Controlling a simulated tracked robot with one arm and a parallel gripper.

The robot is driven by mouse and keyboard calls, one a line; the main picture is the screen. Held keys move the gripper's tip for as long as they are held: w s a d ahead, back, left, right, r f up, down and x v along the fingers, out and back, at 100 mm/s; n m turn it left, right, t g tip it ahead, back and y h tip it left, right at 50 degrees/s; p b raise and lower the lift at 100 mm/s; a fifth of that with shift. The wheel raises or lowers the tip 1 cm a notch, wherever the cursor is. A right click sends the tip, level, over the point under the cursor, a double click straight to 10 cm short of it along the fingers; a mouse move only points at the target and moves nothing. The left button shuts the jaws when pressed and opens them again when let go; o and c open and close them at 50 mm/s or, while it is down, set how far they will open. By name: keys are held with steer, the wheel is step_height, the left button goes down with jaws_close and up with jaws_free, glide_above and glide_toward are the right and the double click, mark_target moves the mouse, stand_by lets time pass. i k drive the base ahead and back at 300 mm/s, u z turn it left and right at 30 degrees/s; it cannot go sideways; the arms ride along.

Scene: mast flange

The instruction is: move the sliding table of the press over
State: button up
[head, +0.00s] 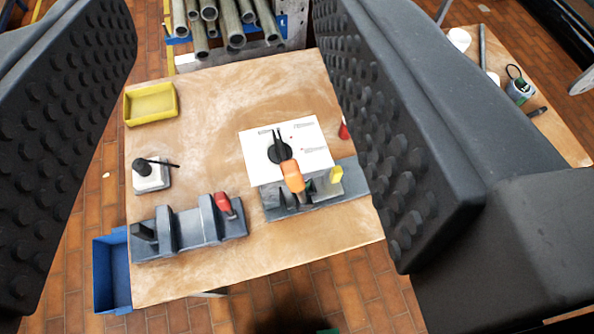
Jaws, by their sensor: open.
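My gripper (222,140) is open, its two black studded fingers wide apart at the left and right of the head view. Nothing is between the fingers at close range; a wooden worktable (215,100) shows farther off through the gap. I cannot make out a press or its sliding table for certain. On the worktable's front left lies a grey block fixture (187,232) with upright pieces and a red part. A second grey fixture (325,193) lies to its right, partly covered by an orange-handled tool (291,176). The right finger hides part of the worktable's right side.
A yellow tray (151,104), a small white-and-black device (151,174) and a white printed sheet (258,150) are on the worktable. A blue bin (112,272) is at its left. Pipes (232,24) lie racked behind. Another table (540,125) is at right.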

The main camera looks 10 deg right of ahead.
mark_target(328, 186)
steer(key=k, duration=1.15)
steer(key=z, duration=0.15)
steer(key=i, duration=0.75)
steer(key=z, duration=0.05)
